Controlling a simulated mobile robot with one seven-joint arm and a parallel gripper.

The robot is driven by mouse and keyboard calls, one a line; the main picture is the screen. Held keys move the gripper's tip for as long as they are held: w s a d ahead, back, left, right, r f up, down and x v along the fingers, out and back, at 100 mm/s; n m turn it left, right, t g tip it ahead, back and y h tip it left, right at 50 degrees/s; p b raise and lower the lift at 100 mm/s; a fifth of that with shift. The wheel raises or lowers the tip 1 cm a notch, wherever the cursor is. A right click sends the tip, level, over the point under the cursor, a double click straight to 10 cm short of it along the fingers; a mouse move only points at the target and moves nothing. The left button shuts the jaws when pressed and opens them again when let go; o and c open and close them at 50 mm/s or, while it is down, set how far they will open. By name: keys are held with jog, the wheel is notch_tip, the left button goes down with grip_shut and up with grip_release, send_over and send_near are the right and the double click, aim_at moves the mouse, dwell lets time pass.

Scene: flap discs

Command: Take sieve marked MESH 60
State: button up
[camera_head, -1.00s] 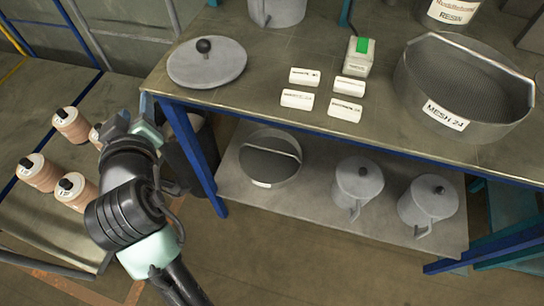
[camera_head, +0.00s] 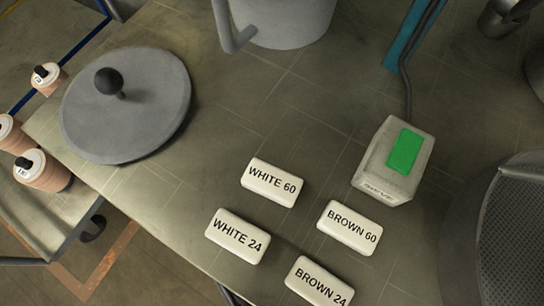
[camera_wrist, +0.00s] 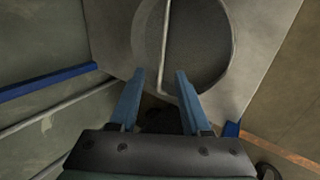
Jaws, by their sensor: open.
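In the wrist view a round sieve (camera_wrist: 205,42) with a thin bar across it lies on a grey surface. No label on it shows there, so I cannot read its mesh number. My gripper (camera_wrist: 160,75) is open and empty, its blue fingers pointing at the near rim of this sieve. I cannot tell how far apart they are in height. In the head view a large sieve (camera_head: 510,235) is cut off at the right edge of the table, its label out of frame. My gripper is not in the head view.

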jog(key=b+x, duration=0.2)
jog(key=x, duration=0.2)
jog(key=b+x, duration=0.3)
jog(key=x, duration=0.1)
jog(key=b+x, duration=0.2)
jog(key=x, duration=0.2)
jog(key=shift+s+f, duration=0.3)
jog(key=shift+s, duration=0.05)
jog(key=shift+w+d+f, duration=0.15)
jog(key=shift+w+f, duration=0.05)
jog(key=shift+f, duration=0.05)
jog(key=shift+r, duration=0.1)
grip_shut()
dwell(0.6)
